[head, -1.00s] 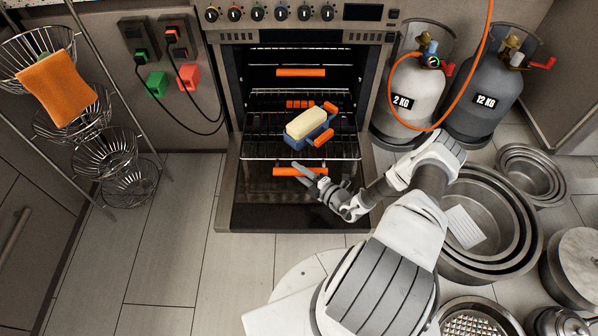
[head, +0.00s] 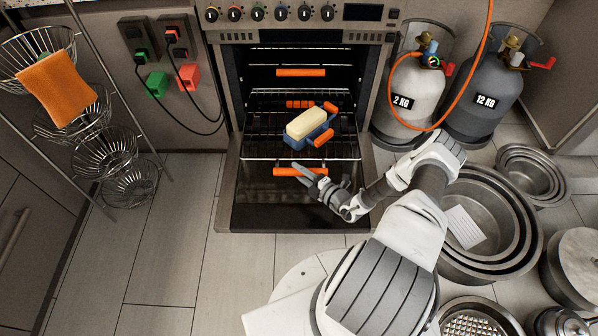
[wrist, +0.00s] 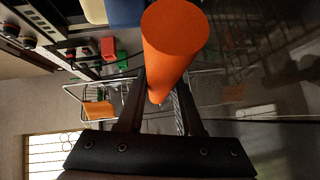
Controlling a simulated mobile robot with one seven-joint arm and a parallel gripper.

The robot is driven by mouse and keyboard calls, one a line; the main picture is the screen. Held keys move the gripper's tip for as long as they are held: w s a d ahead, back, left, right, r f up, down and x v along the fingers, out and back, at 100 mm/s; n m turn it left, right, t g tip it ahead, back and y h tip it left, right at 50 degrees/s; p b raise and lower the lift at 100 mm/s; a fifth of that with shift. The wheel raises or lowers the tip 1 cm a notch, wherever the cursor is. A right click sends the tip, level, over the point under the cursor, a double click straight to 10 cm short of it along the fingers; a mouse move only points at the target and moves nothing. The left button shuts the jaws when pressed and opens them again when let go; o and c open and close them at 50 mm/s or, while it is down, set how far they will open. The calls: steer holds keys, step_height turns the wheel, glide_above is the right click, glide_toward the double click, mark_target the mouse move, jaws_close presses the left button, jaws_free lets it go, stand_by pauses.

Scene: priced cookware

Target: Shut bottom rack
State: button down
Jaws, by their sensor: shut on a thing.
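The bottom rack (head: 262,149) is a dark wire rack pulled out of the oven over the lowered door. Its orange bar handle (head: 281,172) is at its front edge. My gripper (head: 306,173) is at the handle, shut on it. In the wrist view the orange handle (wrist: 172,45) runs end-on between the two dark fingers of my gripper (wrist: 160,98). A blue dish (head: 318,136) with orange handles and a pale block (head: 306,122) in it stands on the rack.
The oven door (head: 255,215) lies open below the rack. An upper rack with an orange handle (head: 300,72) is inside the oven. Gas cylinders (head: 410,90) stand to the right, nested pans (head: 500,225) on the floor, wire baskets (head: 105,155) at left. Floor left of the door is clear.

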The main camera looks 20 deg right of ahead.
mark_target(334, 147)
steer(key=shift+w, duration=0.15)
stand_by(0.4)
steer(key=w+d+b, duration=0.1)
steer(key=w+d, duration=0.2)
steer(key=w, duration=0.4)
steer(key=w+d+b, duration=0.1)
steer(key=w+d, duration=0.2)
steer(key=w, duration=0.3)
steer(key=w+d+b, duration=0.1)
steer(key=w+d, duration=0.2)
steer(key=w, duration=0.4)
steer(key=shift+w, duration=0.35)
steer(key=c, duration=0.6)
jaws_free()
steer(key=p+v, duration=0.6)
steer(key=v, duration=1.1)
steer(key=shift+s, duration=0.2)
